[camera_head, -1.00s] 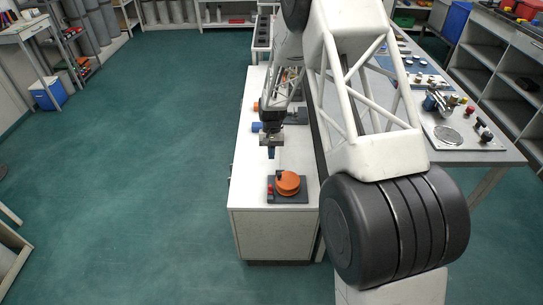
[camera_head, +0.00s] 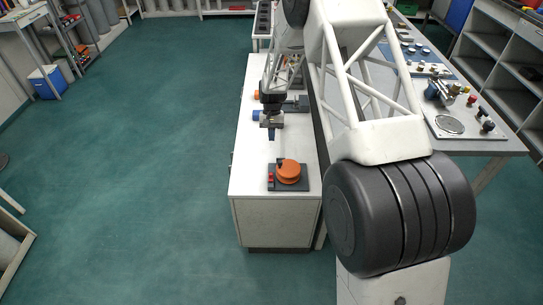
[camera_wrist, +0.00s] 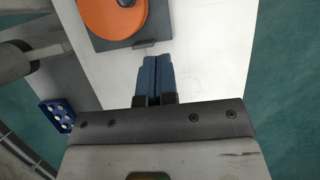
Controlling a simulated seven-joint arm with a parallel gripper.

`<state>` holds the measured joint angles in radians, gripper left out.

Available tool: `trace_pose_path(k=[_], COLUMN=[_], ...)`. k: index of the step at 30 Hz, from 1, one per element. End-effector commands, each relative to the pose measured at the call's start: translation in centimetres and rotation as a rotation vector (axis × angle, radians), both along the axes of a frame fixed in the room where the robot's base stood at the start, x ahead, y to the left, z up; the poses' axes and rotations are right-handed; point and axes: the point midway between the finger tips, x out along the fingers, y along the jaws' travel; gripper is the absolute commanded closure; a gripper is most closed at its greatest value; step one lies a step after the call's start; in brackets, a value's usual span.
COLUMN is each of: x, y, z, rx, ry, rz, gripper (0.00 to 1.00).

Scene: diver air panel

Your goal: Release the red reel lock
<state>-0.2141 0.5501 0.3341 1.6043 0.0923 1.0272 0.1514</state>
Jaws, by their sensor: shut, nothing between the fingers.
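An orange reel (camera_head: 289,171) sits on a dark grey base plate (camera_head: 302,184) near the front end of the white cabinet top. A small red part (camera_head: 271,177), which looks like the red reel lock, stands at the left edge of that plate. In the wrist view the orange reel (camera_wrist: 112,14) is partly cut off at the top, and the red part is not visible. My gripper (camera_head: 272,137) is above the cabinet, farther back than the reel and apart from it. Its blue fingers (camera_wrist: 154,62) are together and empty, pointing toward the plate's edge.
The white cabinet top (camera_head: 250,185) is clear around the plate. Another orange item (camera_head: 257,95) and a blue item (camera_head: 256,115) lie farther back, partly hidden by my arm. A bench with valves and a round gauge plate (camera_head: 449,124) stands at the right.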

Motion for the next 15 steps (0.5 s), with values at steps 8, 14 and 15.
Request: trace_pose_path(k=[8,14,15], x=[-0.7,-1.6,-1.8], y=[0.0,0.0,0.0], z=[-1.6,-4.0,-4.5], rx=[-0.001,-0.001,0.0], ry=[0.002,0.003,0.002], rz=[0.0,0.0,0.0], gripper=[1.0,1.0,1.0])
